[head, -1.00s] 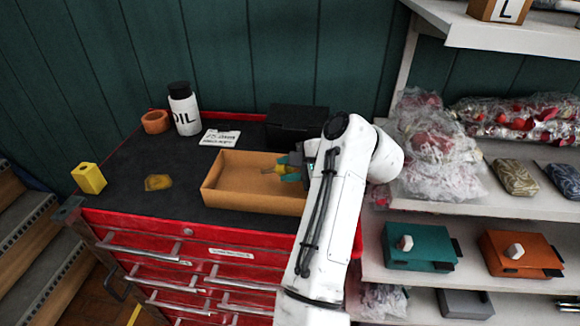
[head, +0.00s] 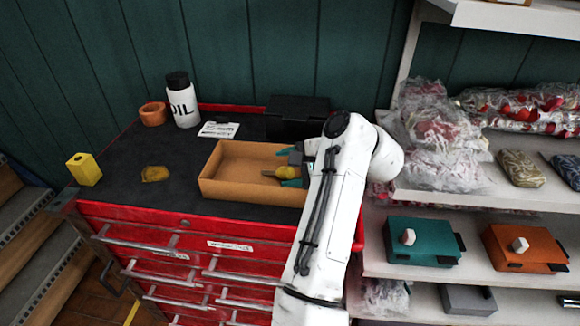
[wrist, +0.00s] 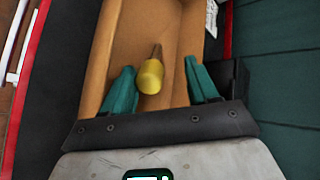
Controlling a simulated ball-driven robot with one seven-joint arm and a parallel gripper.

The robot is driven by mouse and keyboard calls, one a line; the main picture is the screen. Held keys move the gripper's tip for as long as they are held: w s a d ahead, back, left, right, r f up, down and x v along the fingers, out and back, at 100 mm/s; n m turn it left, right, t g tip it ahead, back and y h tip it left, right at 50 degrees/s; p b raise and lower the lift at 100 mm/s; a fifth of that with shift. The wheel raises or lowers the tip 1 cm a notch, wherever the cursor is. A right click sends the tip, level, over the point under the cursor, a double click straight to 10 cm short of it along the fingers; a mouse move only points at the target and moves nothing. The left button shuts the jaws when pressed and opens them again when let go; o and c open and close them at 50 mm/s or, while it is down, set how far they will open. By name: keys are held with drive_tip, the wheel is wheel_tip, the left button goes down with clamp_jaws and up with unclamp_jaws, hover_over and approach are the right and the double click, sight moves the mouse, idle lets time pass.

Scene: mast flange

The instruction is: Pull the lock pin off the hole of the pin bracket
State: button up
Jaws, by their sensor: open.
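A yellow-headed piece with a thin brown shaft (head: 284,173), which looks like the lock pin, is in the cardboard-coloured tray (head: 228,188). In the wrist view the yellow head (wrist: 151,77) points toward my gripper and the shaft points away. My gripper (head: 288,168) is open over the right part of the tray. Whether the piece rests on the tray floor is hard to tell. A yellow block with a dark hole (head: 84,170), possibly the pin bracket, stands at the bench's left end.
A black box (head: 297,112) stands right behind the tray. An oil bottle (head: 183,103), an orange ring (head: 153,113) and a white card (head: 218,130) are at the back. A yellow-brown lump (head: 155,174) lies left of the tray. Shelves stand at the right.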

drive_tip(key=b+v, duration=0.1)
drive_tip(key=v, duration=0.9)
drive_tip(key=shift+d+r, duration=0.25)
drive_tip(key=shift+s, duration=0.15)
idle(0.4)
